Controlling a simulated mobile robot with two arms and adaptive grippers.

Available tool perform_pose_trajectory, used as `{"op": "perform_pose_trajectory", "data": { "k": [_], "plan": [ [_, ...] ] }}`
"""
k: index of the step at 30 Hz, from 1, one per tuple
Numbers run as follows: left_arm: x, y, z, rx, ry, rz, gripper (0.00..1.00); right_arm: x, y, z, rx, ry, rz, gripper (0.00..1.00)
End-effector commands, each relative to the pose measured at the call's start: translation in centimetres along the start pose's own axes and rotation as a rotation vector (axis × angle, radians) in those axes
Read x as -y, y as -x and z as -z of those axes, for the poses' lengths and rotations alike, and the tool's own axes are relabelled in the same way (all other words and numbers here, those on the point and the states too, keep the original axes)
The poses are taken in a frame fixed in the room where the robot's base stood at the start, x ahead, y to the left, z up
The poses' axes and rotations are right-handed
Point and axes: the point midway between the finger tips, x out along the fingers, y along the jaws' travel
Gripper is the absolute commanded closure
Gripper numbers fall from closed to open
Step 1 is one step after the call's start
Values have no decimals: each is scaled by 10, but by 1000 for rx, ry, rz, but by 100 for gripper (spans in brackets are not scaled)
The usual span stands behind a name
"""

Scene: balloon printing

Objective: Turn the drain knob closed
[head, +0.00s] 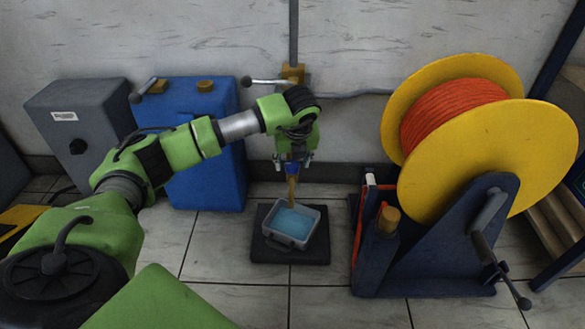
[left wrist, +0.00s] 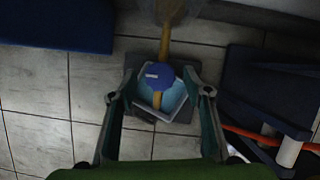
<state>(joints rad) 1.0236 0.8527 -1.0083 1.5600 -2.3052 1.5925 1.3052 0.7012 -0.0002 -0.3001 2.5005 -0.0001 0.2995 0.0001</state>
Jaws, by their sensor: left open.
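The drain knob (left wrist: 160,74) is a round blue knob with a short white mark, on a brass pipe (left wrist: 165,45) in the left wrist view. In the head view the blue knob (head: 292,169) shows just below my left gripper (head: 293,161), and the pipe (head: 292,190) runs down toward a grey tray (head: 287,243) holding blue liquid. My left gripper (left wrist: 158,95) is open, its two fingers on either side of the knob and apart from it in the wrist picture. Whether a finger touches the knob cannot be told. My right gripper is not in view.
The tray stands on a dark square base (head: 260,252) on the tiled floor. A blue tank (head: 205,150) and a grey box (head: 75,120) stand at left. A large yellow reel (head: 470,150) with orange hose stands at right on a dark blue stand (head: 450,250).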

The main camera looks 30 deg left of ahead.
Motion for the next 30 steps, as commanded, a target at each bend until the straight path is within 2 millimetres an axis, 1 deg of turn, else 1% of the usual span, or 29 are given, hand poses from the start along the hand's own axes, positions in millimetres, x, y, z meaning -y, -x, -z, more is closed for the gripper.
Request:
{"op": "perform_pose_trajectory", "data": {
  "k": [1,3,11,12,14,15,16,23,30],
  "plan": [
    [0,-4,0,0,1,0,55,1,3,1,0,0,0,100],
    [0,-6,0,0,1,0,55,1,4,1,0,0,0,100],
    [0,-6,0,0,0,0,55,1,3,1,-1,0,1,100],
    [0,-6,0,0,0,0,60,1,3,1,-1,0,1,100],
    [0,-6,0,0,0,0,76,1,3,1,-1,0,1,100],
    [0,-6,0,0,0,0,86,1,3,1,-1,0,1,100],
    [0,-6,0,0,0,0,93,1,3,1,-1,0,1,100],
    [0,-6,0,0,-5,2,93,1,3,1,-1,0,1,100],
    [-1,-4,-1,0,-68,28,93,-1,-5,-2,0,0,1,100]
  ]
}}
